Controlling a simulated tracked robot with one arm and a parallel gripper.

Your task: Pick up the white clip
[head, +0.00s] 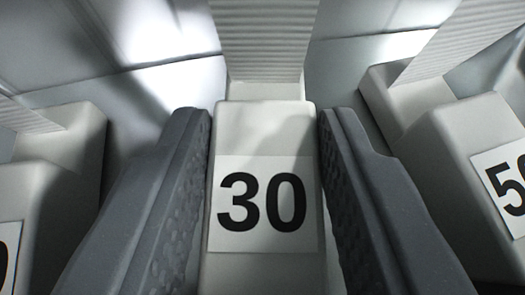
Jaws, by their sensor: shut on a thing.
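The white clip (262,140) stands in the middle of the head view, with a label reading "30" on its near face. My gripper (264,125) has its two dark grey textured fingers on the left and right sides of this clip, shut on it. The clip's lower end is cut off by the bottom edge of the view. Behind it, a ribbed white webbing strip (264,40) runs up from the clip and out of the top of the view.
Another white clip (445,150) with a partly visible label starting with "5" stands at the right, close to my right finger. A further white clip (60,165) stands at the left, its label mostly cut off. Pale smooth panels (130,90) lie behind.

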